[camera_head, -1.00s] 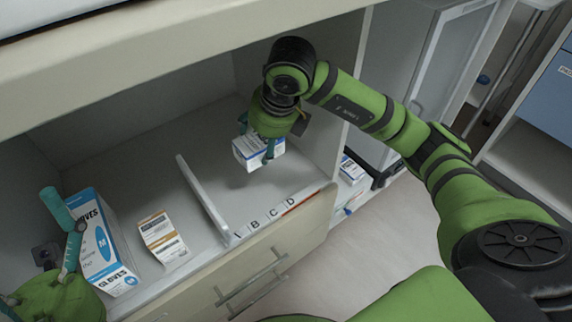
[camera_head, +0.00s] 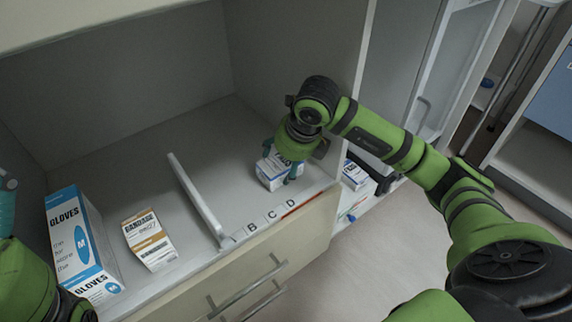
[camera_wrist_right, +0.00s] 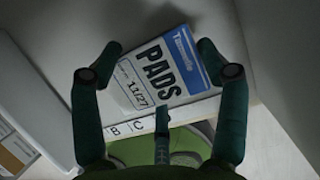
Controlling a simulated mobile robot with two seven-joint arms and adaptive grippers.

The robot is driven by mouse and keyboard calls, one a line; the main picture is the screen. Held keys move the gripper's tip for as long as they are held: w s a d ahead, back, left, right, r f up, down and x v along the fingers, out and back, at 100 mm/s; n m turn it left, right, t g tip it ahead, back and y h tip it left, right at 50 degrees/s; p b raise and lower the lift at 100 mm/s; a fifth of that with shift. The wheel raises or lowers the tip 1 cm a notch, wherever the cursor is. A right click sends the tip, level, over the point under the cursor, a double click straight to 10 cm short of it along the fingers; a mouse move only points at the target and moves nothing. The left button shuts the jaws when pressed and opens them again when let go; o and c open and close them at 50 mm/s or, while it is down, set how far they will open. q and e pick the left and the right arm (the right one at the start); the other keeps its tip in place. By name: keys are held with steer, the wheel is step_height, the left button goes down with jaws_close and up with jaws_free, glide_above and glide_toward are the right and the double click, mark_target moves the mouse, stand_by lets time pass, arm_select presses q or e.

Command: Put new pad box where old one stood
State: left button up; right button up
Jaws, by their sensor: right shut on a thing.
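The pad box (camera_head: 272,172) is white and blue. In the right wrist view the box (camera_wrist_right: 160,72) reads "PADS" and "11/27". My right gripper (camera_head: 281,168) is shut on it, with fingers on both sides. The box is at the shelf's right part, near the front edge labels "C" and "D"; I cannot tell whether it touches the shelf. Another similar white and blue box (camera_head: 354,174) is lower down, right of the shelf. My left gripper (camera_head: 6,183) shows only in part at the left edge, beside the gloves box; its opening is hidden.
A gloves box (camera_head: 76,240) and a bandage box (camera_head: 149,240) stand on the left of the shelf (camera_head: 190,138). A white divider (camera_head: 198,200) separates them from the right part. The drawer front (camera_head: 255,262) with handles lies below.

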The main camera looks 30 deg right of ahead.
steer(key=shift+w+d+f, duration=0.1)
steer(key=shift+d+f, duration=0.05)
steer(key=shift+f, duration=0.1)
steer(key=shift+r, duration=0.1)
steer(key=o, duration=1.2)
